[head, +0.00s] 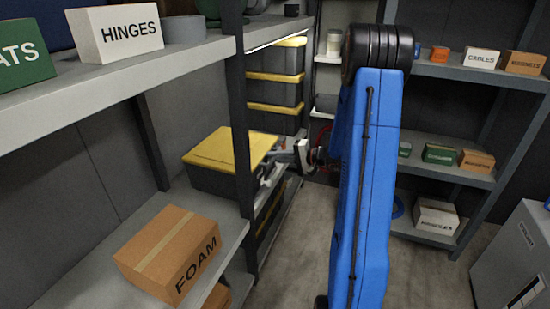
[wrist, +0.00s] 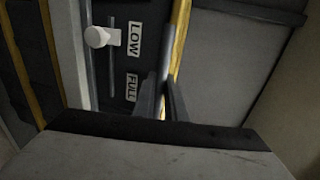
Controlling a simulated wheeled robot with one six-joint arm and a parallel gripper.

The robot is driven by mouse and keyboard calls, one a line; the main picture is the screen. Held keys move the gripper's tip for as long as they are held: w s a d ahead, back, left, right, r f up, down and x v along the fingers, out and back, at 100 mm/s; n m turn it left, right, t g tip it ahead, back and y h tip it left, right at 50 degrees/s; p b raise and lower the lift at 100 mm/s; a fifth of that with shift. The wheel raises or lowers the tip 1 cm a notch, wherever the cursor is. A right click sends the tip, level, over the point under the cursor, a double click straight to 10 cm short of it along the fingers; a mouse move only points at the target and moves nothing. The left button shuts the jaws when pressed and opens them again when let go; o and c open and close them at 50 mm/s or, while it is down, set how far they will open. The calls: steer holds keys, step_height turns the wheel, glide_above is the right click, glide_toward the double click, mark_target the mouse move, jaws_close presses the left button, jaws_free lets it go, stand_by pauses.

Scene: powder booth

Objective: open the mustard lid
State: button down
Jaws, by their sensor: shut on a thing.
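The mustard lid (head: 222,150) lies flat on a dark grey bin (head: 215,183) on the left shelving in the head view. In the wrist view, the lid's mustard edge (wrist: 181,35) runs down between the two dark fingers of my gripper (wrist: 168,88). The fingers are shut on this edge. I see no clear gap between lid and bin.
A white slider knob (wrist: 97,37) with LOW and FULL labels is beside the lid edge. A dark shelf post (head: 240,120) stands close to my gripper. More yellow-lidded bins (head: 275,92) are stacked behind. A FOAM box (head: 168,252) sits in front on the shelf.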

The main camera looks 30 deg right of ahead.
steer(key=shift+r+g, duration=0.3)
steer(key=shift+r, duration=0.65)
steer(key=w+a+r+g+h, duration=0.1)
steer(key=w+a+r, duration=0.2)
steer(key=r, duration=0.5)
steer(key=w+a+r+g+h, duration=0.1)
steer(key=w+a+r, duration=0.2)
steer(key=r, duration=0.6)
steer(key=w+a+r+g, duration=0.1)
steer(key=w+a+r, duration=0.2)
steer(key=w+r, duration=0.2)
steer(key=shift+w+r+h, duration=0.4)
steer(key=shift+r, duration=1.45)
steer(key=shift+a, duration=0.1)
steer(key=c, duration=1.8)
jaws_free()
